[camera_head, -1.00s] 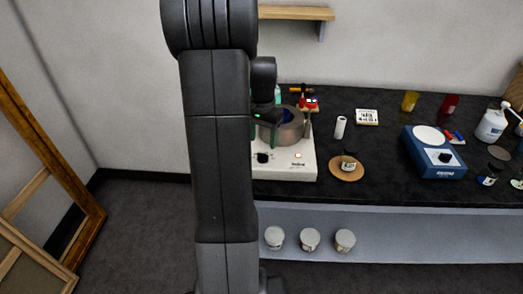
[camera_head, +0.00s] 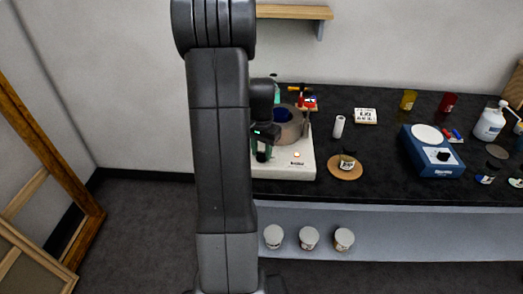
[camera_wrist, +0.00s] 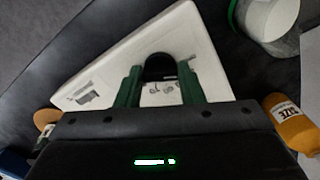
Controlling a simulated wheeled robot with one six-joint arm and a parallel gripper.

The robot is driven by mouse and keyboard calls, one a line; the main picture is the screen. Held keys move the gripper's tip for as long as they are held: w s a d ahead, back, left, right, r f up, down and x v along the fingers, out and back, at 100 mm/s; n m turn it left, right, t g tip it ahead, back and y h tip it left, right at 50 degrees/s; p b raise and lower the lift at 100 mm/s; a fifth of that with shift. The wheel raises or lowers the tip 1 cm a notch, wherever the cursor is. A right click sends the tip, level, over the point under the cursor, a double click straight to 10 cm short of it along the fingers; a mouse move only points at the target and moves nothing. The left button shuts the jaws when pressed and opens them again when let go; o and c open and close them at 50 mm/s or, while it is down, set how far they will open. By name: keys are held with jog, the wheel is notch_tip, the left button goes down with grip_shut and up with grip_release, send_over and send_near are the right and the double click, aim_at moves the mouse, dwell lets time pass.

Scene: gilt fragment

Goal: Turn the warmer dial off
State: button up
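The warmer (camera_head: 290,170) is a white box with a round grey pot (camera_head: 290,133) on top and a lit orange lamp (camera_head: 297,154) on its front. In the wrist view, its white body (camera_wrist: 110,75) fills the middle. The black dial (camera_wrist: 159,66) stands between the green fingers of my gripper (camera_wrist: 160,72). The fingers are spread, one on each side of the dial; whether they touch it is unclear. In the head view, my gripper (camera_head: 263,150) is at the warmer's front left, and my arm hides part of the warmer.
A small jar on a round wooden coaster (camera_head: 345,172) sits right of the warmer. A blue hotplate (camera_head: 433,152) with its own dark knob stands further right. An orange bottle (camera_wrist: 287,120) shows in the wrist view. Several white-lidded jars stand on the lower shelf (camera_head: 400,225).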

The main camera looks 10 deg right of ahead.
aim_at(262, 154)
jog(key=shift+n, duration=1.3)
jog(key=o, duration=1)
notch_tip(262, 154, up, 14)
jog(key=shift+f+b, duration=0.1)
jog(key=shift+b, duration=0.45)
